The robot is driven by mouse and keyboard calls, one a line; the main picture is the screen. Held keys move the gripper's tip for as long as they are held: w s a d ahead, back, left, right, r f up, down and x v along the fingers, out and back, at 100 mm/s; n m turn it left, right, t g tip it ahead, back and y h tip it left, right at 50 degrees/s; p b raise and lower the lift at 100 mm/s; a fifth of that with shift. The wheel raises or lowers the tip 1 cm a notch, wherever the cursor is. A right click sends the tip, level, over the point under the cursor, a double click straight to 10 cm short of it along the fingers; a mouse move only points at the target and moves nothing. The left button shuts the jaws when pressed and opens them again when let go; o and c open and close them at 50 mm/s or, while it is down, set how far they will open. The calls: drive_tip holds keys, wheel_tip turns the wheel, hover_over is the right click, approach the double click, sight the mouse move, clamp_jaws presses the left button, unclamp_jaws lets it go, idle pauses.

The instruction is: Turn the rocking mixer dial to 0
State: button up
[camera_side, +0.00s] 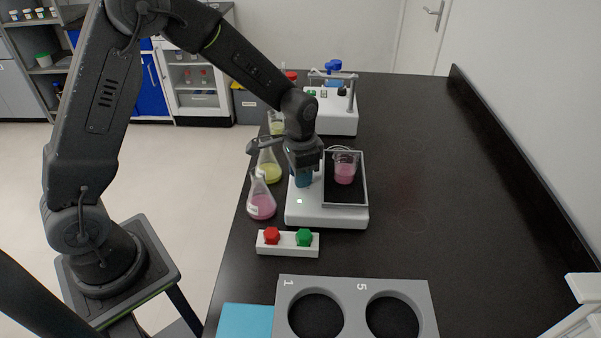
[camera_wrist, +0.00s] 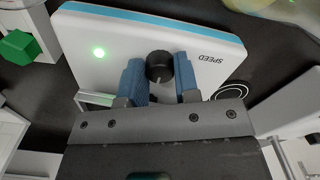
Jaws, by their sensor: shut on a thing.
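The rocking mixer (camera_side: 327,217) is a white box with a dark tray on top, standing on the black bench in the side view. A beaker of pink liquid (camera_side: 345,173) stands on its tray. In the wrist view the mixer's white panel (camera_wrist: 212,55) shows the word SPEED, a lit green light (camera_wrist: 99,53) and a black round dial (camera_wrist: 159,66). My gripper (camera_wrist: 160,76) has its blue fingers on both sides of the dial, shut on it. In the side view my gripper (camera_side: 303,178) is at the left part of the mixer and hides the dial.
Flasks of pink (camera_side: 262,205) and yellow liquid (camera_side: 269,172) stand left of the mixer. In front are a white block with red and green knobs (camera_side: 288,249) and a grey two-hole rack (camera_side: 349,284). Another white device (camera_side: 337,120) stands behind. The bench's right side is clear.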

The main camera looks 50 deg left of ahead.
drive_tip(key=c, duration=0.3)
drive_tip(key=shift+c, duration=0.2)
drive_tip(key=shift+n, duration=0.5)
drive_tip(key=n, duration=0.7)
drive_tip(key=shift+n, duration=0.3)
drive_tip(key=n, duration=0.9)
drive_tip(key=shift+n, duration=0.4)
